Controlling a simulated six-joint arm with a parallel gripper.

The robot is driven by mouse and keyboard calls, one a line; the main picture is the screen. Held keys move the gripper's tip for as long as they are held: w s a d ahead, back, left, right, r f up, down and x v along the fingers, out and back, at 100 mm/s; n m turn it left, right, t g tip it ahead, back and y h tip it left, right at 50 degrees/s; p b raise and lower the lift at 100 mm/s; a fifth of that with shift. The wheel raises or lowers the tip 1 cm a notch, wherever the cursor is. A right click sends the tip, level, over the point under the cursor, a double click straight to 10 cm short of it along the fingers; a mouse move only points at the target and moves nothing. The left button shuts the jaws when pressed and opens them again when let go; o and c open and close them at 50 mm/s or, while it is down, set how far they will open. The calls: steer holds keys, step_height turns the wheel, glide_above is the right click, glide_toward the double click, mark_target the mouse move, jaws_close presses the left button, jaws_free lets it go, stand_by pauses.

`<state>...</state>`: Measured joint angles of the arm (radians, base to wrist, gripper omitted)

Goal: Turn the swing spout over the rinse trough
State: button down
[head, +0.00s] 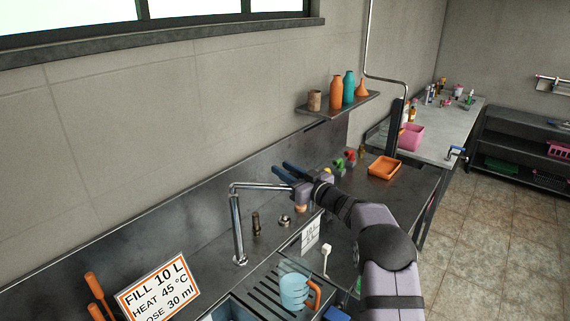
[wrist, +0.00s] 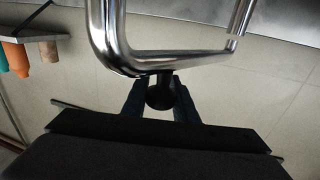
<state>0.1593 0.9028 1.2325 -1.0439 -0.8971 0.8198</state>
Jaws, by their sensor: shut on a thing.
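The swing spout (head: 239,225) is a chrome pipe that rises from the steel counter and bends to a level arm pointing right. In the wrist view the spout's chrome pipe (wrist: 170,62) crosses close in front, with a dark round knob (wrist: 160,93) below its bend. My gripper (head: 283,170) is at the right end of the level arm. In the wrist view my gripper (wrist: 160,100) has a finger on each side of the knob and is shut on it. A basin (head: 232,309), partly cut off at the bottom edge, may be the rinse trough; I cannot tell.
A blue jug (head: 293,291) with an orange handle stands on a slatted drainer. A sign (head: 157,287) leans at the front left. A wall shelf (head: 338,104) holds bottles. An orange tray (head: 384,167) lies on the counter to the right. Small fittings stand behind the drainer.

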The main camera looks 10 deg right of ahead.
steer(key=shift+w+r+n+g+y+p, duration=0.1)
steer(key=shift+w+n+g+y+p, duration=0.4)
steer(key=shift+w+y+p, duration=0.4)
steer(key=c, duration=1.4)
jaws_free()
steer(key=b+v, duration=0.3)
steer(key=v, duration=0.3)
steer(key=shift+s, duration=0.1)
steer(key=shift+s+d+b, duration=0.4)
steer(key=shift+s+b, duration=0.05)
steer(key=shift+s, duration=0.05)
